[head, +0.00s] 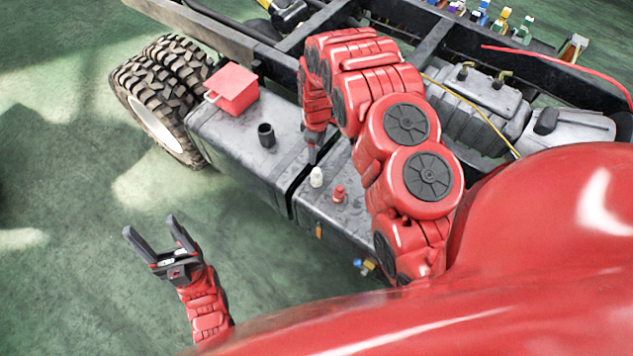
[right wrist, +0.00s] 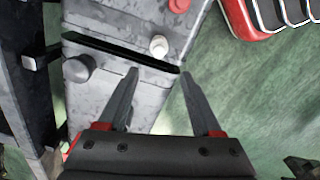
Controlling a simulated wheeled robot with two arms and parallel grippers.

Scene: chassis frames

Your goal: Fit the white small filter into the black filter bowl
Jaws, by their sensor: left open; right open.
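The white small filter (head: 316,177) stands upright on the grey box right of the gap. It also shows in the right wrist view (right wrist: 159,46), just beyond my right fingertips and apart from them. The black filter bowl (head: 266,134) stands upright on the grey tank left of the gap. My right gripper (head: 312,155) points down near the filter; in its wrist view the jaws (right wrist: 159,73) are open and empty. My left gripper (head: 150,226) is open and empty, over the green floor at the lower left.
A red box (head: 232,90) stands on the left tank (head: 225,137) behind the bowl. A small red part (head: 339,194) stands right of the filter. A dark round cap-like part (right wrist: 77,67) is left of my right jaws. Wheels and frame rails lie behind.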

